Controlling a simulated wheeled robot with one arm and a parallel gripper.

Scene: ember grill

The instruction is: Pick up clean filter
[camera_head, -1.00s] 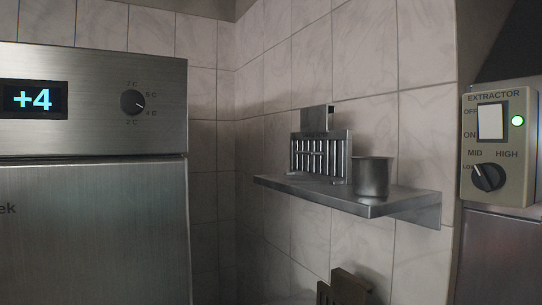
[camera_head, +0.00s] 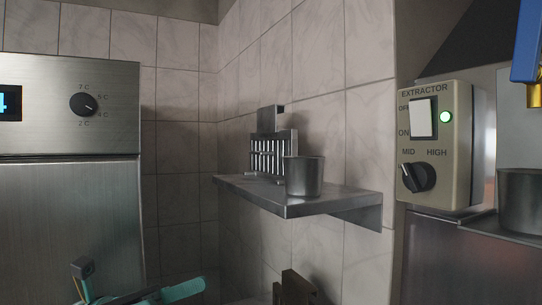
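A slotted grey metal filter (camera_head: 268,157) stands upright on the wall shelf (camera_head: 297,207), toward the left end. A plain metal plate or tab (camera_head: 270,118) rises above its top edge; I cannot tell if it is part of the filter. A metal cup (camera_head: 304,176) stands to the right of the filter and hides its lower right corner. No writing on the filter can be read.
A steel fridge (camera_head: 70,215) stands left. An extractor switch box (camera_head: 437,145) with a green light is right of the shelf. A metal pot (camera_head: 521,200) is at the right edge. A teal piece (camera_head: 170,292) and brown object (camera_head: 297,288) show low; a blue part (camera_head: 527,45) shows top right.

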